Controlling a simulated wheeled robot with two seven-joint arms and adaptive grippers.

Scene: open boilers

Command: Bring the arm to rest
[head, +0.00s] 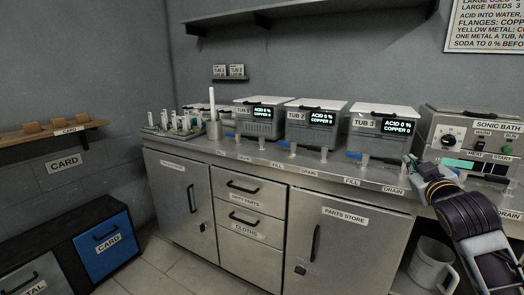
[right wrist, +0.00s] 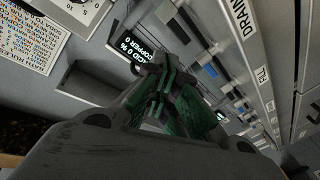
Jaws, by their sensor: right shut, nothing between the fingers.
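My right gripper (head: 410,162) shows in the head view at the right, above the front of the steel counter, between Tub 3 (head: 380,127) and the sonic bath (head: 470,140). Its arm comes in from the lower right. In the right wrist view the dark fingers (right wrist: 158,85) are together, with nothing between them. A lit tub display (right wrist: 130,38) shows beyond them in that view. My left gripper is in neither view.
The counter (head: 270,155) carries Tub 1 (head: 258,120), Tub 2 (head: 312,125), and a rack of parts (head: 172,125) at its left end. A white jug (head: 430,262) stands on the low shelf under the sonic bath. The floor (head: 165,265) in front of the cupboards is clear.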

